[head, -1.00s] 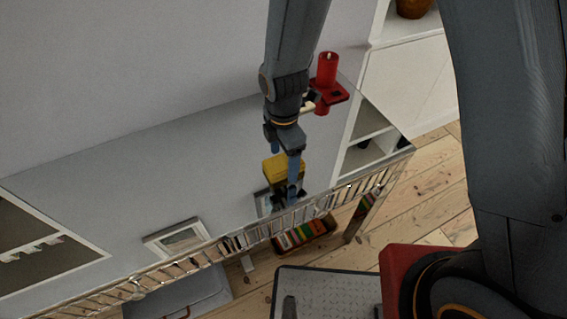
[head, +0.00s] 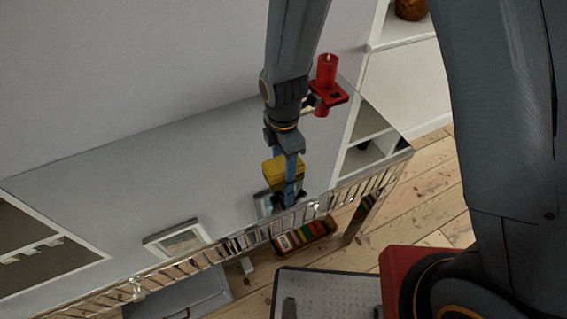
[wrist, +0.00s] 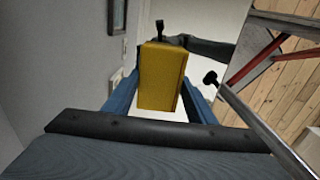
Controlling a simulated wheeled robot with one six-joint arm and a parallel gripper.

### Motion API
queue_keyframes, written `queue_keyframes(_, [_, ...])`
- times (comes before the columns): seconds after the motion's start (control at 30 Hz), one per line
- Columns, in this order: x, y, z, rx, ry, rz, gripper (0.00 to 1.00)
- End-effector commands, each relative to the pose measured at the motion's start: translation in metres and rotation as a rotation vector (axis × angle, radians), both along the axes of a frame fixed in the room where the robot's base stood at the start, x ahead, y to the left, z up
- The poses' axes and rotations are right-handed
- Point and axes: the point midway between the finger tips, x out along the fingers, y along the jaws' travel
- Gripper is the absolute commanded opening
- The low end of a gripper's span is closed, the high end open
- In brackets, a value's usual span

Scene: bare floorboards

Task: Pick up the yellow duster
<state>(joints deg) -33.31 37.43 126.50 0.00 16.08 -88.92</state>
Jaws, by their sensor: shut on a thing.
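The yellow duster (head: 270,169) shows as a yellow block at the lower end of my arm in the head view. In the wrist view the duster (wrist: 162,76) stands upright between the two blue fingers. My gripper (head: 287,194) is shut on it. Its fingers partly cover the duster in the head view. The far sides of the duster are hidden, and I cannot tell whether it touches the grey surface behind it.
A red candle (head: 327,69) on a red holder stands close to the right of my arm. A metal railing (head: 232,243) runs along the grey surface's lower edge. A picture frame (head: 176,241) is to the left. Several books (head: 304,236) sit below; bare floorboards (head: 440,195) lie right.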

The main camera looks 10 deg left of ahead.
Motion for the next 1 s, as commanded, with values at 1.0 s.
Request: queue_keyframes(1.0, [0.0,0.0,0.099,0.0,0.0,0.0,0.29])
